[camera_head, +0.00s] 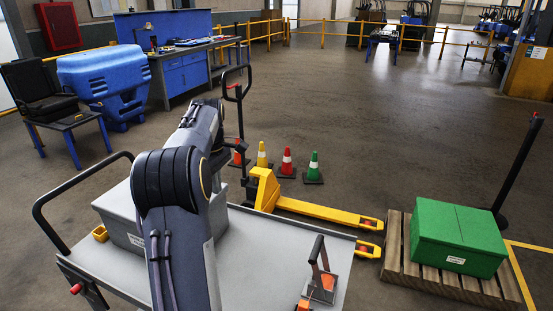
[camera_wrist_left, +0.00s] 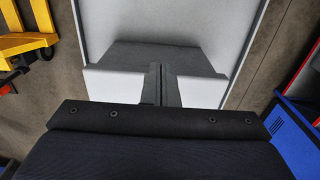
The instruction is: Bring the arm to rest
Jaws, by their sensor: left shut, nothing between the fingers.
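My left arm (camera_head: 185,215) rises from the bottom of the head view, over the grey cart (camera_head: 270,260), and bends at a dark joint. It hides its own gripper there. In the left wrist view, my left gripper (camera_wrist_left: 158,98) has its two dark fingers together with nothing between them. Behind the fingers is a flat pale grey surface (camera_wrist_left: 180,25) with a darker patch on it. I cannot tell how far the fingertips are from it. My right gripper is in neither view.
A grey labelled box (camera_head: 122,222) stands on the cart beside my arm. A small orange-and-grey fixture (camera_head: 321,285) is at the cart's right end. A yellow pallet jack (camera_head: 315,212), several cones and a green box (camera_head: 459,237) on a pallet (camera_head: 395,258) lie beyond. Open floor stretches behind.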

